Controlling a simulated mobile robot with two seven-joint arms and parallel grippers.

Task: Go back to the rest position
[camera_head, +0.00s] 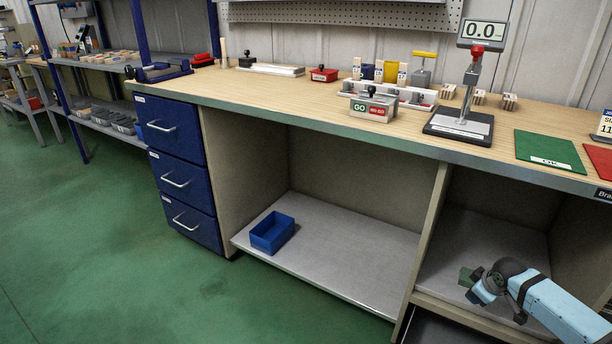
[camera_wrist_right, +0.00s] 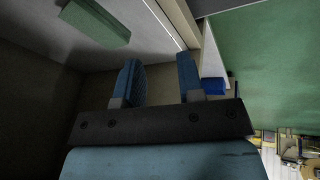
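My right gripper (camera_head: 497,304) is at the lower right of the head view, its light-blue arm coming in from the right edge. It is in front of the open compartment under the workbench (camera_head: 330,113). In the right wrist view its two blue fingers (camera_wrist_right: 159,72) are apart with nothing between them. A green block (camera_head: 466,277) lies on the compartment's grey shelf, just beyond the gripper. The block also shows at the top left of the right wrist view (camera_wrist_right: 95,22), apart from the fingers. My left gripper is not in view.
A blue bin (camera_head: 272,232) stands on the lower shelf of the middle bay. A vertical panel (camera_head: 425,240) divides the bays. The bench top holds a scale (camera_head: 460,125), a green mat (camera_head: 549,150) and several small fixtures. The green floor at left is clear.

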